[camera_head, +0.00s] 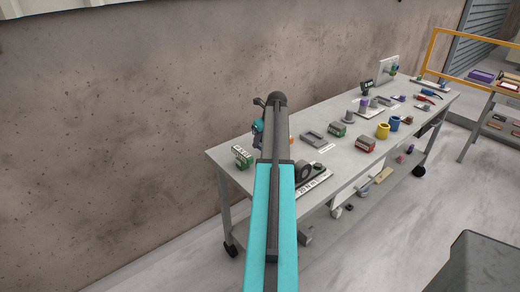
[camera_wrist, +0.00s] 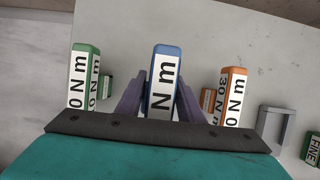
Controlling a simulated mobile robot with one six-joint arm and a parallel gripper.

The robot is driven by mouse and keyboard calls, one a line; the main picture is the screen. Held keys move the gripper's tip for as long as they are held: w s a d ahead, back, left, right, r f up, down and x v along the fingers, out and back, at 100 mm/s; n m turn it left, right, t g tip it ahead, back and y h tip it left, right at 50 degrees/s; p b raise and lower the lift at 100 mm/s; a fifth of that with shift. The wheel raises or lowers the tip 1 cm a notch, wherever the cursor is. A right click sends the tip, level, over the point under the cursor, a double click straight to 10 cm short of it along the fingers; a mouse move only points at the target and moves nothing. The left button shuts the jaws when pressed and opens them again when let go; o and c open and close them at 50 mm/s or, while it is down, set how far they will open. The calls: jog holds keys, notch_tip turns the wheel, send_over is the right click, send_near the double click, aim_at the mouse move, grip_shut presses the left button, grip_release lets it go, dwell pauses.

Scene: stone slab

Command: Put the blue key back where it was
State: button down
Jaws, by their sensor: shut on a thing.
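The blue key (camera_wrist: 165,65) is a blue-edged block with a white face lettered "N m", in the middle of the wrist view. My gripper (camera_wrist: 160,92) is shut on it, with a purple-grey finger on each side. A green-edged key (camera_wrist: 84,78) stands to its left and an orange-edged key (camera_wrist: 233,92) to its right, both apart from the fingers. The blue key's lower end is hidden by my gripper, so I cannot tell whether it touches anything. In the head view my arm hides the gripper and the blue key.
The long grey table (camera_head: 340,165) runs along the wall. A green box (camera_head: 242,157) sits at its near left end. A grey tray (camera_head: 313,138), a red box (camera_head: 365,144), a yellow mug (camera_head: 382,131) and a blue mug (camera_head: 395,123) stand farther right. A yellow-framed rack (camera_head: 432,48) is at the far right.

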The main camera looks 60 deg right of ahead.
aim_at(259, 155)
jog(key=shift+f+p, duration=0.85)
jog(key=shift+f, duration=1.05)
jog(key=shift+s+a+f, duration=0.1)
jog(key=shift+a+f, duration=0.05)
jog(key=shift+f, duration=0.5)
jog(key=c, duration=1.3)
grip_release()
jog(key=shift+f, duration=0.1)
jog(key=shift+c, duration=0.2)
jog(key=shift+o, duration=0.7)
jog(key=shift+a+f, duration=0.1)
jog(key=shift+r+b, duration=0.2)
jog(key=shift+b, duration=0.3)
jog(key=shift+r, duration=0.35)
jog(key=b+v, duration=0.3)
jog(key=v, duration=1)
jog(key=shift+r, duration=0.4)
